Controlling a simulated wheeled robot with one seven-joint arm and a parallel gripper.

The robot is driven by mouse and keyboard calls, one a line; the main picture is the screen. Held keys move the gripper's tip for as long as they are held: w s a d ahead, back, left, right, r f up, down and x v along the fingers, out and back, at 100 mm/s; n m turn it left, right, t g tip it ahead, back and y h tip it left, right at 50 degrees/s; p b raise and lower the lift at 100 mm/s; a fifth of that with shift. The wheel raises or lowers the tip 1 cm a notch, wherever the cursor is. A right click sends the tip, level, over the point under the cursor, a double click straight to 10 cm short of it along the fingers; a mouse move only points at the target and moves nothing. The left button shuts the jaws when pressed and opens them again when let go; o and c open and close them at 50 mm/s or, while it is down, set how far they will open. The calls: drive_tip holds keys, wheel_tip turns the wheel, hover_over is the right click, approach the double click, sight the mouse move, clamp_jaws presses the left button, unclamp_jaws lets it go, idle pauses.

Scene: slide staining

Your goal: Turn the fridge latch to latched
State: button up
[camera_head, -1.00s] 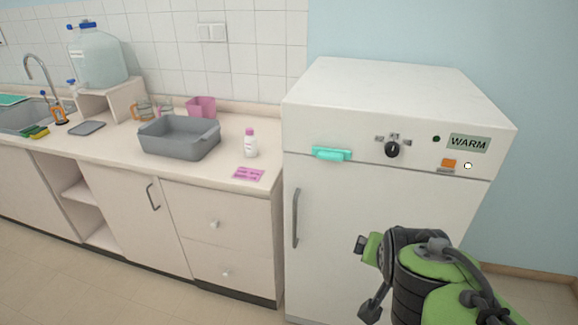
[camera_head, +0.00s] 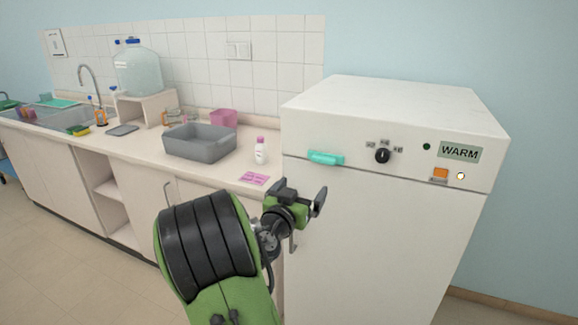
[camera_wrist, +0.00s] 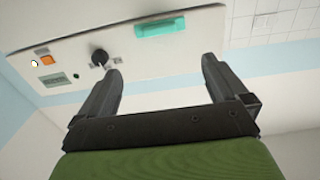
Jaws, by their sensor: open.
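The white fridge (camera_head: 385,210) stands at the right with a black knob (camera_head: 382,156), a teal bar-shaped piece (camera_head: 326,158) and a vertical door handle. The teal piece lies level across the top edge of the door; I take it to be the latch. In the wrist view the picture is turned over, and the teal piece (camera_wrist: 160,27) and the knob (camera_wrist: 99,57) show beyond my fingers. My gripper (camera_head: 302,194) is open and empty, below the teal piece in the head view and apart from it. Its fingers (camera_wrist: 162,66) are spread in the wrist view.
The counter (camera_head: 140,150) at the left holds a grey basin (camera_head: 200,145), a white bottle with a pink cap (camera_head: 260,152), a pink card (camera_head: 254,178) and a large water jug (camera_head: 138,70). A WARM display (camera_head: 460,152) and an orange switch (camera_head: 441,173) are on the fridge panel.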

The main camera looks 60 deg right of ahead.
sight(323, 160)
drive_tip(key=d+p, duration=0.1)
drive_tip(key=d, duration=0.4)
drive_tip(key=w+d+p, duration=0.1)
drive_tip(key=d+p, duration=0.1)
drive_tip(key=d, duration=0.3)
drive_tip(key=w+d+p, duration=0.1)
drive_tip(key=d, duration=0.4)
drive_tip(key=shift+w+d+p, duration=0.2)
drive_tip(key=shift+d+p, duration=0.15)
drive_tip(key=shift+p, duration=0.05)
drive_tip(key=c, duration=1)
